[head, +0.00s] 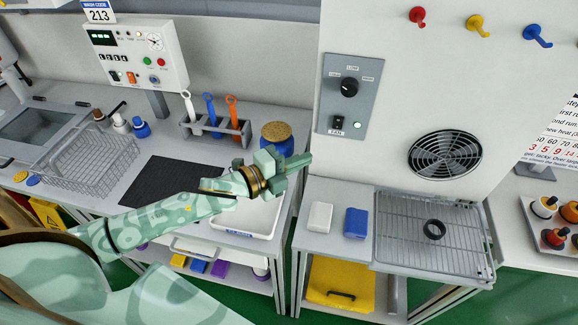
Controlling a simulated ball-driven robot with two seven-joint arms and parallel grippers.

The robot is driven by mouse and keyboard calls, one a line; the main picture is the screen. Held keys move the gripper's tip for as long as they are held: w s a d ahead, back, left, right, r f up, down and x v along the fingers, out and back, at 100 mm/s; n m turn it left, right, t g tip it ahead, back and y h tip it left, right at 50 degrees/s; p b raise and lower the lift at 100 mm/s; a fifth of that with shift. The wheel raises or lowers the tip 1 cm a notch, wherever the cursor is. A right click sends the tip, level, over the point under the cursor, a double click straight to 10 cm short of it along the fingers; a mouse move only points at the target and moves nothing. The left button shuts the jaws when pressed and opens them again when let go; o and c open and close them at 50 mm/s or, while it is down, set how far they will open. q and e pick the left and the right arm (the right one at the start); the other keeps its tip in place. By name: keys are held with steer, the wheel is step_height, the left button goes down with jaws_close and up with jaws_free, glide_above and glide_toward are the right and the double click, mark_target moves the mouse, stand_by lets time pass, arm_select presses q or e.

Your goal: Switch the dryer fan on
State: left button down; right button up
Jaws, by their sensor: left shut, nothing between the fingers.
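The dryer's grey control panel (362,75) is on the white upright wall right of the middle. It has a black rotary knob (349,87) and, below it, a small black rocker switch (338,122) above the label FAN. A small green spot, perhaps a lamp, shows beside the switch. Which way the rocker is tipped is too small to tell. The round black fan grille (445,154) is to the right; I cannot tell whether it turns. My left gripper (303,160) is shut and empty, below and left of the switch, apart from the panel. My right gripper is out of view.
Below the panel are a white block (320,217), a blue block (356,223) and a wire rack (405,245) with a black ring (434,229). A cork-lidded blue jar (277,137) stands just behind my left gripper. A tool holder (215,129) is farther left.

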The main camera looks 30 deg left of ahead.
arm_select(q)
steer(key=v, duration=0.2)
steer(key=shift+s+a+f, duration=0.25)
steer(key=shift+s, duration=0.1)
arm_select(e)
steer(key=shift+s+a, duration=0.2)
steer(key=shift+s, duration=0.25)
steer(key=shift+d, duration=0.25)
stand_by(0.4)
